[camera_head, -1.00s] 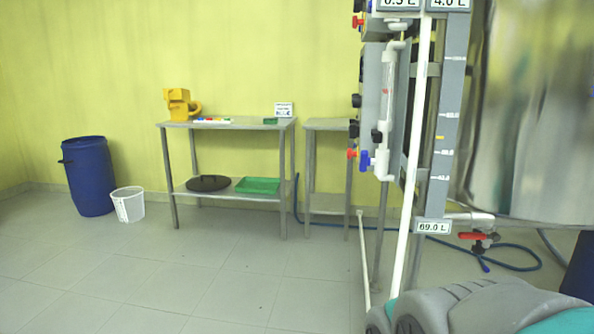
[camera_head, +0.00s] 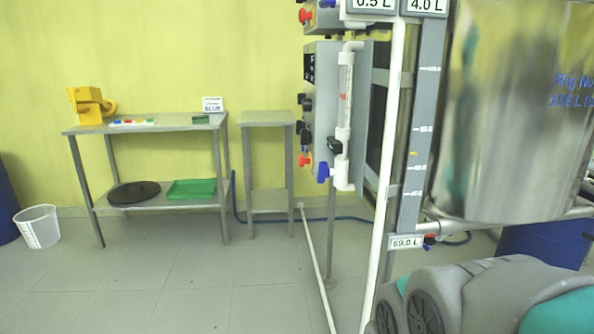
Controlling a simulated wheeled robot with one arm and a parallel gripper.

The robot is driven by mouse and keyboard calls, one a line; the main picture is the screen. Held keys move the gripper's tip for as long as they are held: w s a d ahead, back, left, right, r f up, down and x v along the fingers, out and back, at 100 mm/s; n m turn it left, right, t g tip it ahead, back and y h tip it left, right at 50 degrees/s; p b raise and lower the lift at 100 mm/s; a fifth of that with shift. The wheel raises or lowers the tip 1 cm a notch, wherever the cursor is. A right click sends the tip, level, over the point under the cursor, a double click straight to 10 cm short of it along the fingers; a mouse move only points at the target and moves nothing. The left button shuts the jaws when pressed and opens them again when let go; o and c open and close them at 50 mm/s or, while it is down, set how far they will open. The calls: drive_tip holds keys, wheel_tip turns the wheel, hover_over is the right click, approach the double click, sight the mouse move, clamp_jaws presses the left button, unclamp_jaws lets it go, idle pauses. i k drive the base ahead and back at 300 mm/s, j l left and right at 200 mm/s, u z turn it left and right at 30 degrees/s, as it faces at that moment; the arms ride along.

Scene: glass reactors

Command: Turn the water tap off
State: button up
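Several taps show on the reactor rig at the right; I cannot tell which one is the water tap. A blue tap handle (camera_head: 323,172) sits at the foot of the white flow-meter pipe (camera_head: 344,110). A red tap handle (camera_head: 305,160) is just left of it on the grey panel. My gripper is not in view; only grey and teal parts of my arm show at the lower right.
A large steel tank (camera_head: 510,130) fills the upper right, with a blue drum (camera_head: 543,243) below it. A white pipe (camera_head: 385,180) stands in front of the panel. A steel table (camera_head: 150,128) and a smaller one (camera_head: 266,118) stand at the wall.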

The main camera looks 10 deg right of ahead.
sight(324, 171)
drive_tip(key=i+j+u, duration=0.45)
drive_tip(key=i+j, duration=0.3)
